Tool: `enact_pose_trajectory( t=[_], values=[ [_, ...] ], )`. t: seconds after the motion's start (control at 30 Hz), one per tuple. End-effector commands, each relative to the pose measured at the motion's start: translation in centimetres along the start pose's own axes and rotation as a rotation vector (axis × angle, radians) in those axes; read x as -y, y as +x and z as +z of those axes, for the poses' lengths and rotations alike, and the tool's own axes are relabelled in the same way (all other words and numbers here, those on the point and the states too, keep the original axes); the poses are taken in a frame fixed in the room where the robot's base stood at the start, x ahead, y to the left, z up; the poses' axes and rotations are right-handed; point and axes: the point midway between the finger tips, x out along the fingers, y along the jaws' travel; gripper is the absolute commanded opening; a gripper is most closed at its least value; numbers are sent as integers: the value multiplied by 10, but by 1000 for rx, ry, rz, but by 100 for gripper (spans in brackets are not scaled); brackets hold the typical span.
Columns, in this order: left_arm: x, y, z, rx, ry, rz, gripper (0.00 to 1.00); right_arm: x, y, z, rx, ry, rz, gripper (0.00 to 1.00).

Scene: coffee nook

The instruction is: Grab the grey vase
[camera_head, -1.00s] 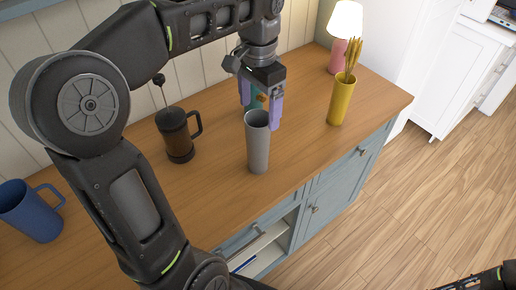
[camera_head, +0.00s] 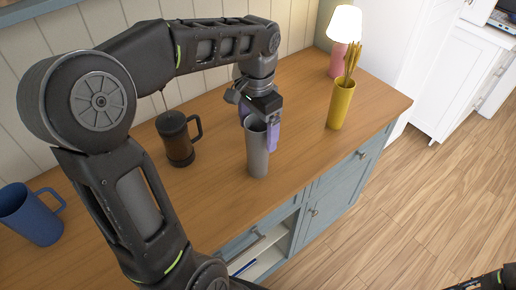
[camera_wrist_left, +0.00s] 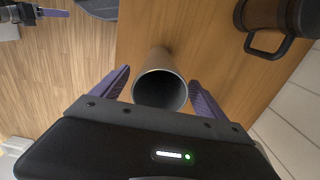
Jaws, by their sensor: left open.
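The grey vase (camera_head: 258,153) stands upright on the wooden counter, near its front edge. In the left wrist view I look down at its round dark mouth and grey side (camera_wrist_left: 158,60). My left gripper (camera_head: 259,136) is open, pointing down at the vase. In the left wrist view its purple fingers (camera_wrist_left: 160,90) lie on either side of the vase, with a visible gap on each side. Part of my right gripper (camera_wrist_left: 48,13) shows at the top left of that view, over the floor; its opening is unclear.
A dark coffee press (camera_head: 178,140) stands left of the vase, also in the wrist view (camera_wrist_left: 272,22). A blue mug (camera_head: 30,216) is farther left. A yellow vase with dry stems (camera_head: 341,106) and a lit pink lamp (camera_head: 343,30) stand to the right.

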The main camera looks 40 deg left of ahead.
Motion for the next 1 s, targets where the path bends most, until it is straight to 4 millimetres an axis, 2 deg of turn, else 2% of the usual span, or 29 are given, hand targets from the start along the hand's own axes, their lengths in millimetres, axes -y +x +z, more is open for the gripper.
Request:
enact_pose_trajectory(
  t=[0.47,1.0],
  values=[
    [0,0,0,0,0,0,84,0,0,0,0,0,0,52],
    [0,0,0,0,1,0,41,0,0,0,0,0,0,52]
  ],
)
